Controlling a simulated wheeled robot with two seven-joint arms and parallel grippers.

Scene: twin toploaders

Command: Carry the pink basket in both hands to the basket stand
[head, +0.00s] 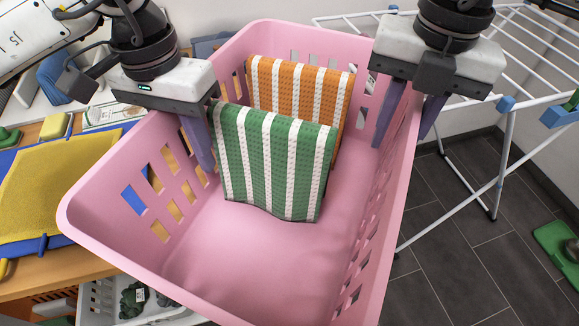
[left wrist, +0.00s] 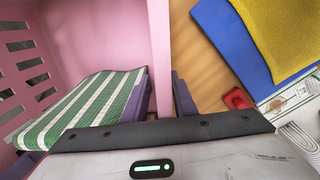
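The pink basket (head: 235,270) fills the middle of the head view, with a green-and-white striped cloth (head: 270,165) and an orange-and-white striped cloth (head: 300,85) hanging folded inside. My left gripper (head: 196,150) straddles its left wall, one finger inside and one hidden outside. In the left wrist view, the fingers (left wrist: 163,98) close on both sides of the pink wall (left wrist: 159,45). My right gripper (head: 403,138) straddles the right wall, fingers close on either side. The basket looks held off the floor, but its underside is hidden. I cannot identify the basket stand.
A white drying rack (head: 508,150) stands close on the right. A wooden table (head: 50,283) on the left holds blue and yellow cloths (head: 55,185). A white basket (head: 98,300) is below. Dark tiled floor (head: 440,250) shows at lower right, with a green object (head: 555,250) at its edge.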

